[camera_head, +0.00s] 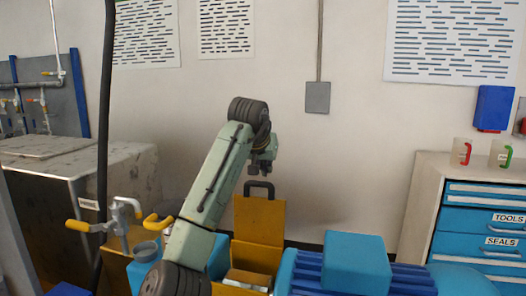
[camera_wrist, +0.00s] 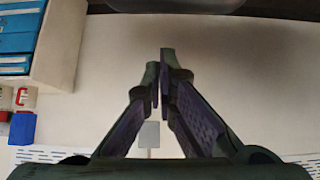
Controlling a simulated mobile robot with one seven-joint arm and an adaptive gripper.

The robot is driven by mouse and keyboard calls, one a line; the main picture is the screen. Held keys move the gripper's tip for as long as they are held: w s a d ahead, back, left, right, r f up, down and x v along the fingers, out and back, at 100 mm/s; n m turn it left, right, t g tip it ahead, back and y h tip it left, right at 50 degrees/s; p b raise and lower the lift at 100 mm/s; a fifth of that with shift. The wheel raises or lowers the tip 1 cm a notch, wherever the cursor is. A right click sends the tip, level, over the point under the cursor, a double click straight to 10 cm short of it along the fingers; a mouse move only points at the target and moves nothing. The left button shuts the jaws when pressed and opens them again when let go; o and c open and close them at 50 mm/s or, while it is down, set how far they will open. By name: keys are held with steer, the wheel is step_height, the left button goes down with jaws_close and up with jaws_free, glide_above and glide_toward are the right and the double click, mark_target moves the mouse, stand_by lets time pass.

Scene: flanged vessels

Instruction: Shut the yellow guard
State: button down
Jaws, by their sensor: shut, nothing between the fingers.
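The yellow guard (camera_head: 259,220) stands upright in the head view, with a black handle (camera_head: 260,187) on its top edge. Below it is a yellow housing (camera_head: 257,257), whose opening shows pale parts inside. My gripper (camera_head: 260,171) is just above the handle in the picture; I cannot tell the gap in depth. In the wrist view its fingers (camera_wrist: 160,60) are together with nothing between them. My arm covers the area left of the guard. I cannot make out the guard in the wrist view.
Blue machinery (camera_head: 357,262) stands right of the guard. A blue drawer cabinet (camera_head: 480,220) with mugs on top is at the far right. Yellow-handled valves (camera_head: 122,215) and a metal cabinet (camera_head: 75,180) are at left.

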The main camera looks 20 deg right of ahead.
steer(key=shift+s+a+f, duration=0.1)
steer(key=shift+s+a, duration=0.45)
steer(key=shift+s, duration=0.25)
steer(key=shift+s+a+f, duration=0.1)
steer(key=shift+s+a, duration=0.45)
steer(key=shift+s, duration=0.25)
steer(key=shift+f, duration=0.1)
